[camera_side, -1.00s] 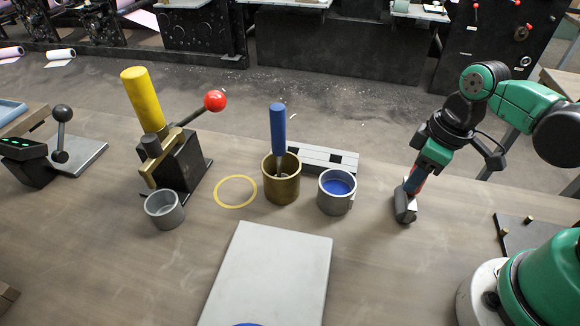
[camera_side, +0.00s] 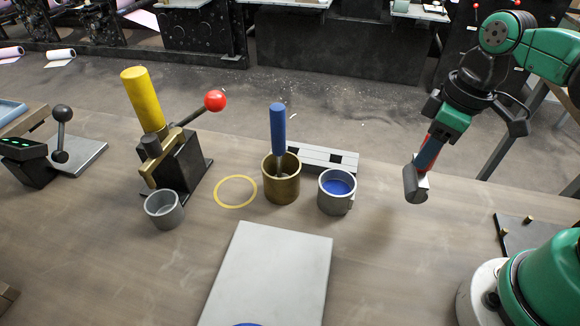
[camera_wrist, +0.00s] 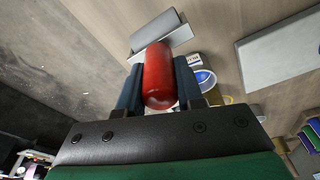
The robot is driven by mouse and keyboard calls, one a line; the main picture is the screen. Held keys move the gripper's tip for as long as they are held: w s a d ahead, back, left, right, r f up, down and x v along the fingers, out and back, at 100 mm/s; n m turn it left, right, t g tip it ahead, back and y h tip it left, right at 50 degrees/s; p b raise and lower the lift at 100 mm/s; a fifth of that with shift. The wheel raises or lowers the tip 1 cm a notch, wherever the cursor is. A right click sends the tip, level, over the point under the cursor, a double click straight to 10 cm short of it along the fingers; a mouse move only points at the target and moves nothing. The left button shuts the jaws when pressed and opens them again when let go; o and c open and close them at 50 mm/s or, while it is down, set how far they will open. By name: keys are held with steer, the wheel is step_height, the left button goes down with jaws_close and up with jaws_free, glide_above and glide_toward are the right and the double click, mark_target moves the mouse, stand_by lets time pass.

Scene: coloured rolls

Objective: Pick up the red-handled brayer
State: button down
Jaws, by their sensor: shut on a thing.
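The red-handled brayer is held in my gripper (camera_side: 428,152), which is shut on its handle. In the side view its dark grey roller (camera_side: 416,184) hangs at the lower end, above the table and apart from it. Only a sliver of red shows beside the fingers there. In the wrist view the red handle (camera_wrist: 158,77) lies between my two blue fingers, with the grey roller (camera_wrist: 158,28) and its pale frame beyond it.
On the table are a grey cup of blue ink (camera_side: 337,192), a brass pot (camera_side: 281,179) with a blue-handled tool, a yellow ring (camera_side: 235,191), a grey slab (camera_side: 268,275) and a press with a yellow cylinder (camera_side: 143,98). A dark plate with pegs (camera_side: 538,240) lies at right.

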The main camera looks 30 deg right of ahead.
step_height(320, 180, up, 15)
steer(key=shift+f, duration=0.15)
stand_by(0.4)
steer(key=c, duration=1.3)
jaws_free()
jaws_close()
steer(key=shift+a, duration=0.1)
